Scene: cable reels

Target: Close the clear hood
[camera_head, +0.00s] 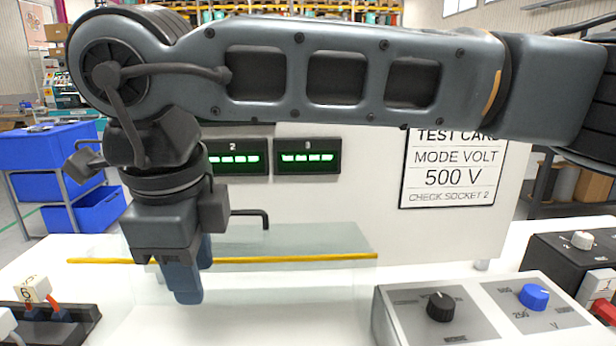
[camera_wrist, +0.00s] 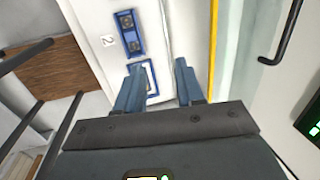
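The clear hood (camera_head: 320,240) is a see-through pane low in front of the white panel, with a yellow strip (camera_head: 300,259) running across it. How far it stands open is hard to tell. In the wrist view the yellow strip (camera_wrist: 213,45) runs to the right of my fingers. A black bent bar (camera_head: 252,212) shows just above the hood, and in the wrist view (camera_wrist: 287,32) beyond the strip. My gripper (camera_head: 196,280) points down at the hood's left part, overlapping the strip. Its fingers (camera_wrist: 160,66) are apart with nothing between them. No contact with the hood is visible.
Two blue-framed sockets (camera_wrist: 130,32) lie beyond my fingers. A white panel (camera_head: 350,210) carries green displays (camera_head: 308,157) and a sign (camera_head: 453,172). A knob box (camera_head: 485,310) stands at right, a dark block with plugs (camera_head: 50,322) at left. White counter lies between them.

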